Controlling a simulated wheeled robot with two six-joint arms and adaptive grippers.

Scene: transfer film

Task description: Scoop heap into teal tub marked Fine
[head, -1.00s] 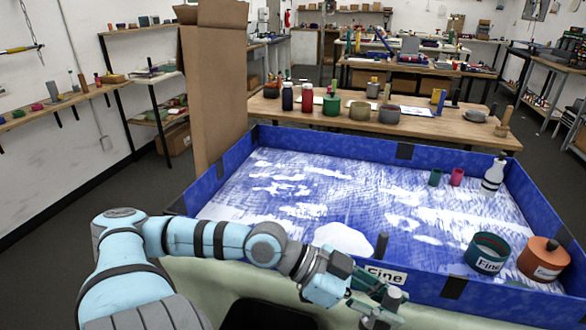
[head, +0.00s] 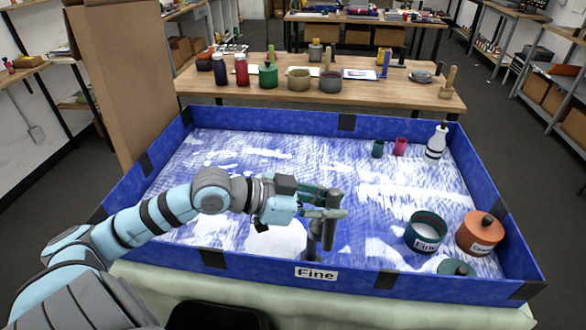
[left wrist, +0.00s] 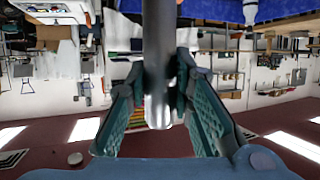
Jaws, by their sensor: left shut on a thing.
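A white heap (head: 275,240) lies inside the blue tray near its front wall, partly behind my left arm. The teal tub (head: 411,232) marked Fine stands in the tray at the right, its top open. My left gripper (head: 325,205) is shut on an upright dark grey handle (head: 331,231), just right of the heap. The left wrist view shows this grey rod (left wrist: 157,50) between the fingers. A second dark upright piece (head: 313,243) shows just left of it; I cannot tell whether it belongs to the same tool. My right gripper is not in view.
An orange lidded tub (head: 480,234) stands right of the teal tub. A teal lid (head: 457,268) lies in front. A white bottle (head: 436,144) and two small cups stand at the back right. The blue tray (head: 265,118) has raised walls; its front bears a Fine label.

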